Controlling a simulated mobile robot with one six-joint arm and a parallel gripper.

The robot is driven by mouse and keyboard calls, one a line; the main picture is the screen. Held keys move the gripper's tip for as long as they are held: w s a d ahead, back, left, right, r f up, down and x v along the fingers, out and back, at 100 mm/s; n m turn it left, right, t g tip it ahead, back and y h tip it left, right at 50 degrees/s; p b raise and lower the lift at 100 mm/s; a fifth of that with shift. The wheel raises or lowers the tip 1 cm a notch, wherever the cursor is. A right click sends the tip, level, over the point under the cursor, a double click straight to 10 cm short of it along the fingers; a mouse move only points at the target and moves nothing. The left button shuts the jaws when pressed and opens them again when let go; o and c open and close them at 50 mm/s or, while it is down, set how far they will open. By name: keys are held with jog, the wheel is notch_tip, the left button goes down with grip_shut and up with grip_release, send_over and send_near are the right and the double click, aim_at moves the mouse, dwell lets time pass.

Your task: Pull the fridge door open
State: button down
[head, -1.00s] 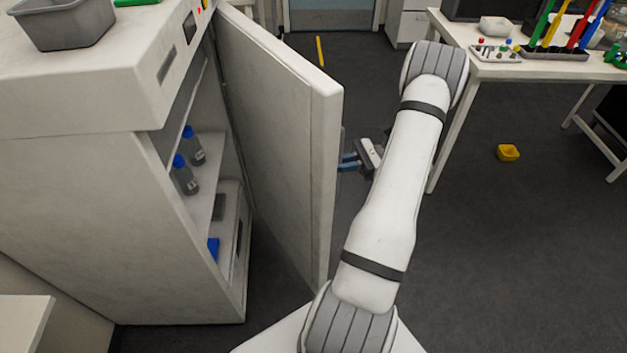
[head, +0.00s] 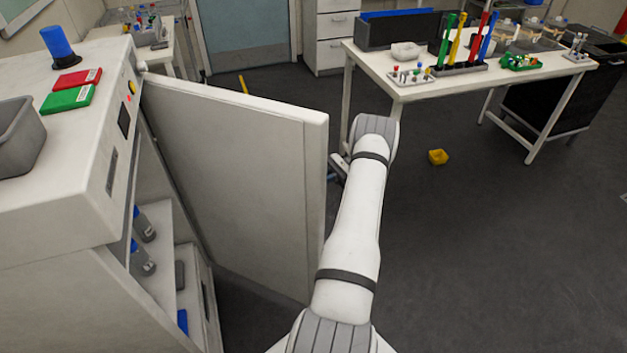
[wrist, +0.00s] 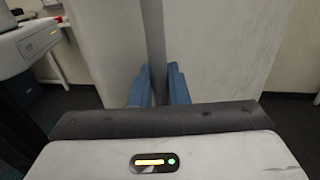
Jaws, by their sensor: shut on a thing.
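The fridge door (head: 240,170) stands wide open, swung out to the right of the white fridge cabinet (head: 75,205) in the head view. My gripper (head: 333,177) is at the door's outer face near its free edge, mostly hidden by the door and my own arm. In the wrist view my gripper's two blue fingers (wrist: 159,88) are closed around a grey vertical bar, the door handle (wrist: 154,40). The pale door face shows behind the handle. Bottles with blue caps (head: 142,258) stand on a shelf inside the fridge.
A grey bin (head: 18,140), red and green boxes (head: 78,78) and a blue-topped item (head: 58,45) sit on the fridge top. A white table (head: 400,88) with racks stands at the back right. A small yellow tray (head: 438,157) lies on the floor. Floor at the right is clear.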

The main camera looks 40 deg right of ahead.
jog(key=shift+w+a, duration=0.1)
jog(key=shift+w, duration=0.2)
jog(key=c, duration=1.5)
grip_release()
jog(key=shift+w, duration=0.15)
jog(key=shift+r, duration=0.1)
notch_tip(320, 180, up, 10)
jog(key=p, duration=1)
jog(key=shift+c, duration=0.5)
